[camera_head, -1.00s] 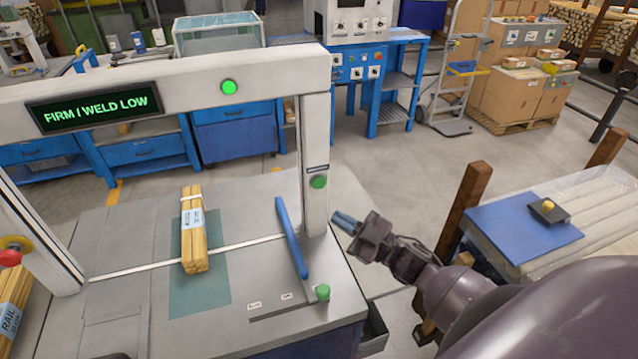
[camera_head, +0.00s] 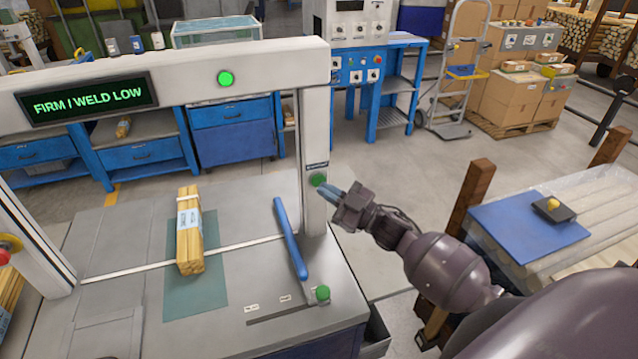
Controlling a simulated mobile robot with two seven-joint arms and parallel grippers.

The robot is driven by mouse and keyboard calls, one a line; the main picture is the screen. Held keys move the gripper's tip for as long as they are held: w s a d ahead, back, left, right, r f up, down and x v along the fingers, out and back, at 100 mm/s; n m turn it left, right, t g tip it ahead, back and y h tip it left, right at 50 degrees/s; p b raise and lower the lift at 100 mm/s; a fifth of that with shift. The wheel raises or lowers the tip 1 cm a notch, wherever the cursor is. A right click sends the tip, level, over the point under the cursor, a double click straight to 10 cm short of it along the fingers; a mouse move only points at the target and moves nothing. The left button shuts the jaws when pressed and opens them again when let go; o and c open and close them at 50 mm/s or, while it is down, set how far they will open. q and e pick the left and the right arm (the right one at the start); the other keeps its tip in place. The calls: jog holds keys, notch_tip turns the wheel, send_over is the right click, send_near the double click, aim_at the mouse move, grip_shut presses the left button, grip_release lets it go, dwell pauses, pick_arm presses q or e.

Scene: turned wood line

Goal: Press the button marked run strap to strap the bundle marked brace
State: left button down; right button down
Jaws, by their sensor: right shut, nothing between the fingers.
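The strapping machine's arch (camera_head: 190,80) spans a grey table. A bundle of wood sticks (camera_head: 190,245) with a pale label lies on the green mat (camera_head: 180,295), across the white strap line; its label is too small to read. A green button (camera_head: 318,180) sits on the arch's right post under a small dark label that I cannot read. My right gripper (camera_head: 326,194) is shut and empty, its blue fingertips at or just in front of this button's lower right; I cannot tell whether they touch. Another green button (camera_head: 322,292) is at the table's front right. My left gripper is not in view.
A display (camera_head: 88,101) reads "FIRM / WELD LOW", and a green lamp (camera_head: 226,79) is lit on the beam. A blue lever (camera_head: 290,240) stands near the post. A red button (camera_head: 4,257) is at far left. A blue mat (camera_head: 528,228) lies at right.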

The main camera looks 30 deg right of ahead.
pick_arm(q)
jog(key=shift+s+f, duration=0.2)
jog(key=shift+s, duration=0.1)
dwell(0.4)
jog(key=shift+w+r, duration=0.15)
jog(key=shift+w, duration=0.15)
pick_arm(e)
jog(key=shift+w, duration=0.1)
dwell(0.4)
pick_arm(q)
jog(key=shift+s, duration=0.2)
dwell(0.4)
pick_arm(e)
jog(key=shift+w, duration=0.1)
jog(key=shift+w+d, duration=0.1)
jog(key=shift+w, duration=0.2)
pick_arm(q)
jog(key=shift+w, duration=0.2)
pick_arm(e)
jog(key=shift+w, duration=0.15)
